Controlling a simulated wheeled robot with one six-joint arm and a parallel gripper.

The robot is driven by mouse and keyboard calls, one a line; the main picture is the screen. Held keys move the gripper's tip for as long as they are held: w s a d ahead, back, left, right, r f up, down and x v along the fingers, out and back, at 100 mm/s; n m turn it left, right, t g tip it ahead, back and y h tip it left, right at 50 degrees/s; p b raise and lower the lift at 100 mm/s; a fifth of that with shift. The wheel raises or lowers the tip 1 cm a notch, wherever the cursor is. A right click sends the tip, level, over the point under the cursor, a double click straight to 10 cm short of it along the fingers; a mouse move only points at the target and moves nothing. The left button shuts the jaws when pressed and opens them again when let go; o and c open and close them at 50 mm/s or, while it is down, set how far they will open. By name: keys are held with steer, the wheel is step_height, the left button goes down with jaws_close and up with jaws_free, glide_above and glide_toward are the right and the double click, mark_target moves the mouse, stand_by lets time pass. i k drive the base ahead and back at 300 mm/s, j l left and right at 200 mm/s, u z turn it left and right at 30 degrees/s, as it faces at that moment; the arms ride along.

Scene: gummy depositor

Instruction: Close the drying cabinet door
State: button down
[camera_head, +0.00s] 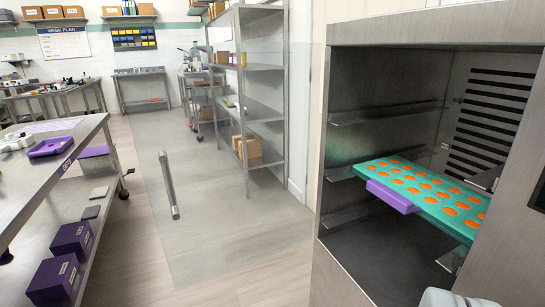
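The drying cabinet (345,268) stands open at the right, with a steel frame and a dark interior. Its door (225,240) seems to be a clear glass panel swung out to the left of the opening, with the floor and shelving seen through it. A vertical metal bar handle (169,185) stands out on the door near its far left side. Inside the cabinet, a teal tray (440,206) with orange gummies and a purple grip (393,197) lies on a rack. My gripper's fingers are not in view. A pale rounded shape shows at the bottom right edge; I cannot tell what it is.
A steel table (35,190) with purple boxes (72,240) on its lower shelf stands at the left. A steel shelf unit (240,100) stands behind the door. Open floor lies between the table and the cabinet.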

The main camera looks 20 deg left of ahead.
mark_target(162, 155)
steer(key=i+j+z, duration=0.2)
steer(key=j+z, duration=0.25)
steer(key=i+j+z, duration=0.15)
steer(key=j+z, duration=0.15)
steer(key=z, duration=0.2)
steer(key=j+z, duration=1.4)
steer(key=k+j+z, duration=0.2)
steer(key=z, duration=0.3)
steer(key=k+j+z, duration=0.25)
steer(key=j+z, duration=0.2)
steer(key=k+j+z, duration=0.6)
steer(key=k, duration=0.2)
steer(key=k+z, duration=0.3)
steer(key=k, duration=0.15)
steer(key=k+j+u, duration=0.2)
steer(key=k, duration=0.35)
steer(key=k+u, duration=0.1)
steer(key=u, duration=0.2)
steer(key=k+u, duration=0.25)
steer(key=i+j, duration=0.05)
steer(key=i, duration=0.1)
